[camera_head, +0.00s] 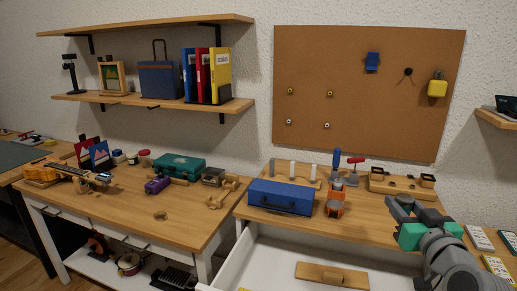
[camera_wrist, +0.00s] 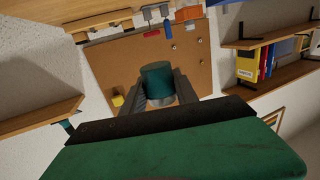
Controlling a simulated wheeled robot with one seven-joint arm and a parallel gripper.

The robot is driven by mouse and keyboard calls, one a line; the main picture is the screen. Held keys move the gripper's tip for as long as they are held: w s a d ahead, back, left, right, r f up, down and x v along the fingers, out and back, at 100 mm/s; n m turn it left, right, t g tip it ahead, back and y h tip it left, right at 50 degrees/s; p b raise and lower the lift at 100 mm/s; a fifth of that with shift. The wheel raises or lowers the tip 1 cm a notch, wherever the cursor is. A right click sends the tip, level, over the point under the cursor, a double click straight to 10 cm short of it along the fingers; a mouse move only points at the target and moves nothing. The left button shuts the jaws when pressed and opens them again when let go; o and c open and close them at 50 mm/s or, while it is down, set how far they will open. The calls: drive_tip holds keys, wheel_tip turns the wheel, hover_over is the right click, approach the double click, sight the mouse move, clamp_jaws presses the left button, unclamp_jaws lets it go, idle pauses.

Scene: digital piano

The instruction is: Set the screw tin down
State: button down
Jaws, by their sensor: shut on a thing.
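The screw tin (camera_wrist: 157,80) shows in the wrist view as a dark green cylinder with a grey lower part. It sits between the two dark fingers of my gripper (camera_wrist: 160,96), which is shut on it. In the head view my gripper (camera_head: 402,208) is at the right, above the front right part of the right workbench (camera_head: 375,229). I cannot make out the tin clearly there; the fingers and wrist largely hide it. Whether the tin touches any surface cannot be told.
A blue toolbox (camera_head: 280,197), an orange-red stand (camera_head: 335,203) and a wooden holder (camera_head: 400,187) occupy the right bench. An open white drawer (camera_head: 262,262) juts out in front, with a wooden block (camera_head: 332,275) inside. Small cases (camera_head: 480,238) lie at the far right.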

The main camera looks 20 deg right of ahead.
drive_tip(key=w+a+f+n+y, duration=0.1)
drive_tip(key=w+a+f+y, duration=0.1)
drive_tip(key=w+a+f, duration=0.6)
drive_tip(key=w+a+n+y, duration=0.3)
drive_tip(key=a+n+y, duration=0.4)
drive_tip(key=a, duration=1.6)
drive_tip(key=shift+m+y, duration=0.5)
drive_tip(key=shift+m, duration=0.1)
drive_tip(key=shift+w+d+r+p, duration=0.15)
drive_tip(key=shift+w+r+p, duration=0.75)
drive_tip(key=shift+p, duration=3.55)
drive_tip(key=shift+w+d+r+p, duration=0.1)
drive_tip(key=shift+w+r+p, duration=0.75)
drive_tip(key=shift+p, duration=3.55)
drive_tip(key=shift+s+r, duration=0.2)
drive_tip(key=shift+r, duration=0.05)
